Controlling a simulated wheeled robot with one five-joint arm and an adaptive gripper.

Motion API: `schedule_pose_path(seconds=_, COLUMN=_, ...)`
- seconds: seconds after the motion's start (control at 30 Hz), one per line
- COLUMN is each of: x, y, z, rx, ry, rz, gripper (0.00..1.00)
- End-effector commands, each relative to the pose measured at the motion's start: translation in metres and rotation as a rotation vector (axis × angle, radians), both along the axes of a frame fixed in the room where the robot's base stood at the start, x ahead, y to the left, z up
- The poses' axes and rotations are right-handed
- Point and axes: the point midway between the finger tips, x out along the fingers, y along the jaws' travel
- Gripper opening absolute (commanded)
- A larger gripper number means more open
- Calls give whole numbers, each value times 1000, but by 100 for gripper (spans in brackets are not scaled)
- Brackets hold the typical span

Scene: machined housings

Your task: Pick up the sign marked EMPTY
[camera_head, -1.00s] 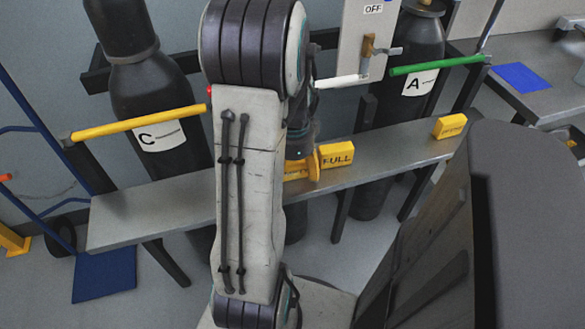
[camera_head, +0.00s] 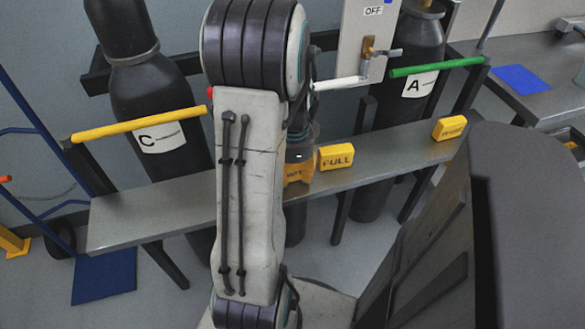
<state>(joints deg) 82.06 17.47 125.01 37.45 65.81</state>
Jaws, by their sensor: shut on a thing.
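A yellow sign (camera_head: 294,174) shows just right of my arm, with the letters "MPT" partly readable, consistent with EMPTY. My gripper (camera_head: 301,166) is shut on it, low over the grey bench. My arm link hides the sign's left part, and I cannot tell whether the sign touches the bench. A yellow sign marked FULL (camera_head: 337,157) stands on the bench close to the right of my gripper.
The long grey bench (camera_head: 135,217) is bare at its left end. Another yellow sign (camera_head: 449,128), its lettering unclear, stands at its right. Gas cylinders marked C (camera_head: 150,90) and A (camera_head: 412,45) stand behind. A yellow bar (camera_head: 138,123) and a green bar (camera_head: 437,67) cross them.

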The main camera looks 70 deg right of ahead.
Motion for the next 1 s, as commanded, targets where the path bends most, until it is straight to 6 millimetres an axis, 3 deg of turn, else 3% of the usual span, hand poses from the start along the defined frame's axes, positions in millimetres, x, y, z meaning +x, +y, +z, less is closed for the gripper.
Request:
schedule_pose_path(seconds=0.1, x=0, y=0, z=-1, rx=1, ry=0, rz=0, gripper=8)
schedule_pose_path(seconds=0.47, x=0, y=0, z=3, rx=1, ry=0, rz=0, gripper=8)
schedule_pose_path(seconds=0.67, x=0, y=0, z=19, rx=-1, ry=-1, rz=0, gripper=8)
schedule_pose_path(seconds=0.83, x=0, y=0, z=45, rx=-3, ry=-1, rz=0, gripper=8)
schedule_pose_path(seconds=1.0, x=-15, y=26, z=59, rx=-2, ry=0, rz=-3, gripper=8)
